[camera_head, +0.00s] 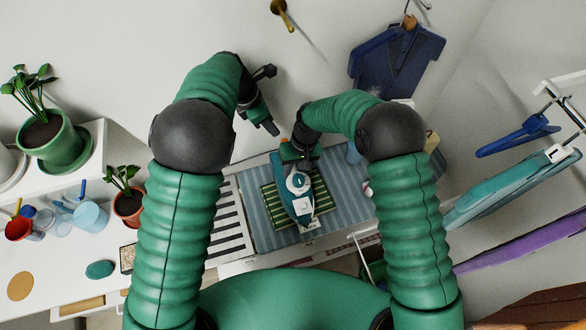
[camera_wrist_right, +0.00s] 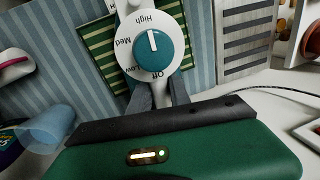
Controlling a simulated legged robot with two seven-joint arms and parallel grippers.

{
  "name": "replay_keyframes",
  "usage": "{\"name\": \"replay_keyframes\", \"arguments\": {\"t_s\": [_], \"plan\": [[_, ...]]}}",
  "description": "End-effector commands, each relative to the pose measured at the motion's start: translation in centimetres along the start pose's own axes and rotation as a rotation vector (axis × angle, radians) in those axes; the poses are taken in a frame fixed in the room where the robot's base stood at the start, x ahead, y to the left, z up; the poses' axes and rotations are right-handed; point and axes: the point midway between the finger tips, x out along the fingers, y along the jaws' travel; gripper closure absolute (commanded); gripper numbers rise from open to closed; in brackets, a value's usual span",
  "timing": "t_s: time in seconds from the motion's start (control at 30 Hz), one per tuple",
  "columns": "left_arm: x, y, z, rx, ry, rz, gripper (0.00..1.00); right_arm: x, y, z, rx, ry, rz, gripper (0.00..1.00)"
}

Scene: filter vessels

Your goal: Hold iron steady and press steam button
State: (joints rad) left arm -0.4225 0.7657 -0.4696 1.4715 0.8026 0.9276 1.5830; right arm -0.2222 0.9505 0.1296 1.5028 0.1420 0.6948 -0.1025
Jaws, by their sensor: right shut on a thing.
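The iron (camera_head: 302,206) has a teal body and a round white dial with a teal knob, and rests on a green striped cloth (camera_head: 268,196). In the right wrist view the dial (camera_wrist_right: 152,50) reads High, Med, Low and Off; its white mark points near the top, between Med and High. My right gripper (camera_head: 303,163) is shut on the iron's upper end, with its fingers (camera_wrist_right: 160,97) just below the dial. My left gripper (camera_head: 270,128) is in the air up and left of the iron, apart from it; its jaw gap is not clear. I cannot make out a steam button.
A blue striped mat (camera_head: 345,195) lies under the cloth. A potted plant (camera_head: 128,205) and cups (camera_head: 90,216) stand at left. A blue shirt (camera_head: 395,55) hangs on the wall, and more clothes hang at right. A dark cord (camera_wrist_right: 275,88) runs across the right wrist view.

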Motion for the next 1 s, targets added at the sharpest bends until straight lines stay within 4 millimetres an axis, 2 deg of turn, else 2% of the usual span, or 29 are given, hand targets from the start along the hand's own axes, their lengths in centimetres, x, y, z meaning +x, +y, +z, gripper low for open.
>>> {"name": "replay_keyframes", "arguments": {"t_s": [0.8, 0.87, 1.0], "plan": [[-0.02, 0.00, 0.01, 0.000, 0.000, 0.000, 0.64, -0.10, -0.09, -0.11, 0.000, 0.003, -0.001, 1.00], [-0.02, 0.00, 0.01, 0.000, 0.000, 0.000, 0.69, -0.10, -0.09, -0.11, -0.001, 0.003, -0.001, 1.00], [-0.02, 0.00, 0.01, 0.000, 0.000, 0.000, 0.87, -0.11, -0.10, -0.12, -0.001, 0.004, -0.001, 1.00]]}}
